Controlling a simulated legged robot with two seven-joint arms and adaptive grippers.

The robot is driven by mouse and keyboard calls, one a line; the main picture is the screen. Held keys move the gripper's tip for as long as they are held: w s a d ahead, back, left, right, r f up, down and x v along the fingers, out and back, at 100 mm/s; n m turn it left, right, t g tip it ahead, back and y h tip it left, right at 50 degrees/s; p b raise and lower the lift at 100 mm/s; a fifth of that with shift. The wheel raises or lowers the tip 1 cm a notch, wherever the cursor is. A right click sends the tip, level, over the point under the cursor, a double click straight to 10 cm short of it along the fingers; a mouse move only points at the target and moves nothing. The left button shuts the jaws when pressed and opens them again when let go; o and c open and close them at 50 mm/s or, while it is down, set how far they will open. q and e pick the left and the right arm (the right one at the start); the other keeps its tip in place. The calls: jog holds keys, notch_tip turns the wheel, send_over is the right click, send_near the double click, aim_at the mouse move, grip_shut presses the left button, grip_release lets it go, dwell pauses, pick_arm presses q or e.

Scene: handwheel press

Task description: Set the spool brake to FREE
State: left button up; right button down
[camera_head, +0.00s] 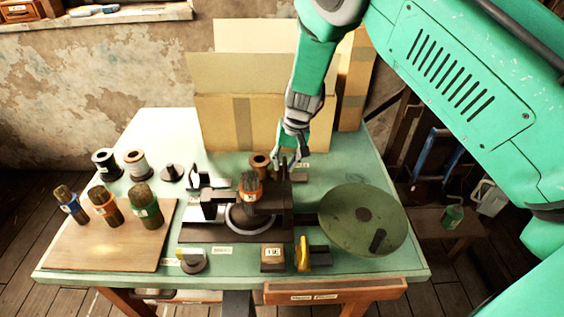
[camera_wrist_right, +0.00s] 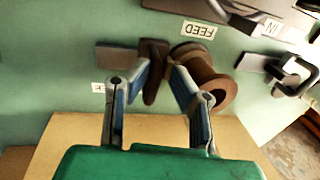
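My right gripper (camera_head: 288,155) reaches down at the back of the green table, behind the press. In the right wrist view its two fingers (camera_wrist_right: 160,75) are drawn in against both sides of a dark brown upright piece (camera_wrist_right: 153,72), which looks like the spool brake lever. In the head view the gripper hides that lever. A brown spool (camera_wrist_right: 208,80) stands right beside it and also shows in the head view (camera_head: 259,160). A FEED label (camera_wrist_right: 198,29) lies near the spool. Another label (camera_wrist_right: 98,88) is partly covered by a finger. My left gripper is not in view.
The press (camera_head: 250,217) with a brush-topped jar stands in front of the gripper. A cardboard box (camera_head: 225,125) stands close behind. A round green handwheel (camera_head: 350,225) is at right. A wooden board (camera_head: 100,245) with several brush-topped jars is at left.

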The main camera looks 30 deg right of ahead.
jog(key=shift+d+r, duration=0.1)
jog(key=shift+d, duration=0.8)
jog(key=shift+s+d+r, duration=0.1)
jog(key=shift+s+d, duration=0.25)
jog(key=shift+d, duration=0.5)
jog(key=shift+s+d+r, duration=0.1)
jog(key=shift+s+d, duration=0.25)
jog(key=shift+d, duration=0.5)
jog(key=c, duration=1.6)
grip_release()
jog(key=shift+d, duration=0.1)
jog(key=shift+c, duration=0.2)
jog(key=shift+o, duration=0.2)
jog(key=shift+d+f, duration=0.1)
jog(key=shift+f, duration=0.2)
jog(key=shift+s, duration=0.1)
jog(key=shift+r, duration=0.3)
notch_tip(320, 180, up, 11)
jog(key=d, duration=0.2)
jog(key=shift+s+d, duration=0.25)
jog(key=shift+s, duration=0.2)
jog(key=shift+a, duration=0.15)
